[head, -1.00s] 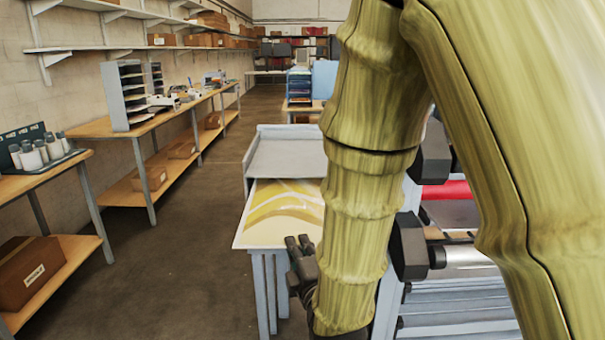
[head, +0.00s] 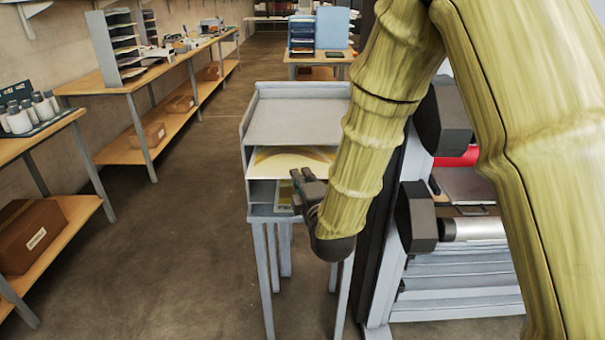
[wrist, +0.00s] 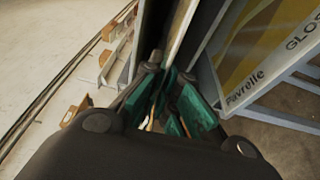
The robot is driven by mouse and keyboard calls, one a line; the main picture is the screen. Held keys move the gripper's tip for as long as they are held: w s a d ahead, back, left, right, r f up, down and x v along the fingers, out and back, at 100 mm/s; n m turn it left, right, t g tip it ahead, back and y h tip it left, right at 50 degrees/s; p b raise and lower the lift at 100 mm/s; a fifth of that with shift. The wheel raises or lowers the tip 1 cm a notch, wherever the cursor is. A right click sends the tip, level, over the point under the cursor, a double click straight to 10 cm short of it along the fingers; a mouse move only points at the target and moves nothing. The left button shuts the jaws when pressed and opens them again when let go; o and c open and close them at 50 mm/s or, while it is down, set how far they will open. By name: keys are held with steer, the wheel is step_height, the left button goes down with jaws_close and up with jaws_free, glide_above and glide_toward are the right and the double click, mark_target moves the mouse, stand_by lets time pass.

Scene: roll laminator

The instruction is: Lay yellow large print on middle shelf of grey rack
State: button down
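The yellow large print (head: 285,162) lies flat in the middle shelf of the grey rack (head: 290,125), with its front edge near the rack's open front. My gripper (head: 306,180) is at the print's front right, overlapping its corner in the head view. In the wrist view the teal-padded fingers (wrist: 170,98) stand a little apart, with a narrow gap between them. I see no sheet clearly pinched there. The print's right part is hidden behind my arm and gripper.
Another yellow and grey print lettered "Pavrelle" (wrist: 245,60) lies in the rack's lower level. The rack stands on grey legs (head: 268,265). The laminator (head: 470,228) is close on the right. Wooden benches (head: 135,90) line the left wall; the floor between is clear.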

steer(key=w, duration=0.3)
steer(key=w+p, duration=0.1)
steer(key=w, duration=0.1)
steer(key=shift+w+f, duration=0.25)
steer(key=shift+w, duration=0.1)
step_height(320, 180, down, 4)
steer(key=shift+r+p, duration=0.25)
steer(key=shift+p, duration=0.5)
steer(key=shift+f+b, duration=0.45)
steer(key=shift+f, duration=0.05)
steer(key=c, duration=1.6)
jaws_free()
steer(key=shift+c, duration=0.2)
steer(key=shift+r, duration=0.15)
steer(key=b, duration=0.2)
glide_toward(302, 165)
steer(key=f, duration=0.1)
steer(key=s+f, duration=0.1)
steer(key=f, duration=0.1)
steer(key=s+f, duration=0.1)
steer(key=shift+d+f, duration=0.2)
steer(key=shift+d, duration=0.1)
